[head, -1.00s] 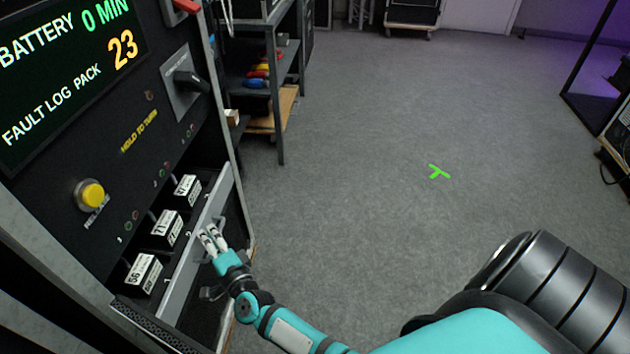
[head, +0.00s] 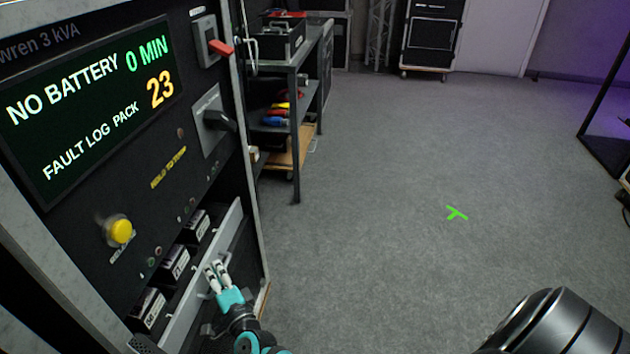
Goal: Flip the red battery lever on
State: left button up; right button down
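The red battery lever (head: 221,47) sticks out from a grey switch plate (head: 206,32) at the top right of the black cabinet front. The screen (head: 95,105) reads "NO BATTERY 0 MIN" and "FAULT LOG PACK 23".
A black rotary handle (head: 218,120) sits below the lever, and a yellow button (head: 120,231) is lower left. Several numbered packs (head: 175,265) sit in the bay. A shelf unit (head: 297,130) stands right of the cabinet.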

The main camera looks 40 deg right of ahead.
aim_at(218, 46)
jog(key=k+l, duration=0.3)
jog(key=l, duration=0.2)
jog(key=k+l, duration=0.35)
jog(key=l, duration=0.1)
